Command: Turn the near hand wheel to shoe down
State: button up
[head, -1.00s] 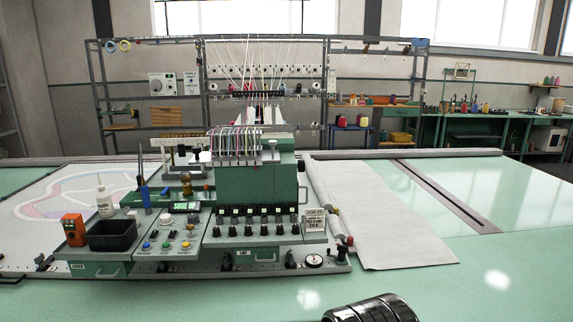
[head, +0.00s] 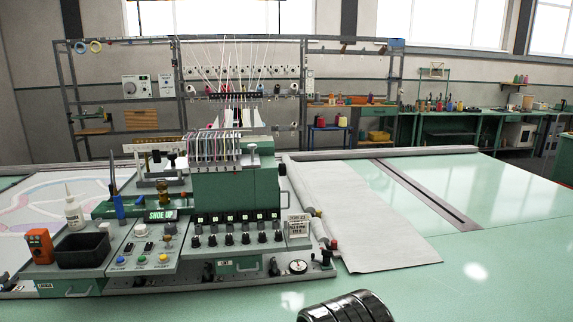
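The green tufting machine (head: 235,187) stands on the table in the head view. At the front right corner of the machine is a small round part with a white face and dark rim (head: 298,266). I cannot tell whether it is a gauge or the near hand wheel. No other part stands out clearly as a hand wheel. My gripper is not in view. A glossy black ribbed cylinder at the bottom edge may be part of my arm.
A black bin (head: 83,250), an orange device (head: 39,246) and a white bottle (head: 73,208) stand at the left of the console. A row of black knobs (head: 230,239) lines the machine's front. Pale cloth (head: 365,220) lies to its right. The green tabletop (head: 470,290) is clear at front right.

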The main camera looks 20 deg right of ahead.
aim_at(282, 167)
jog(key=i, duration=0.9)
jog(key=u, duration=0.05)
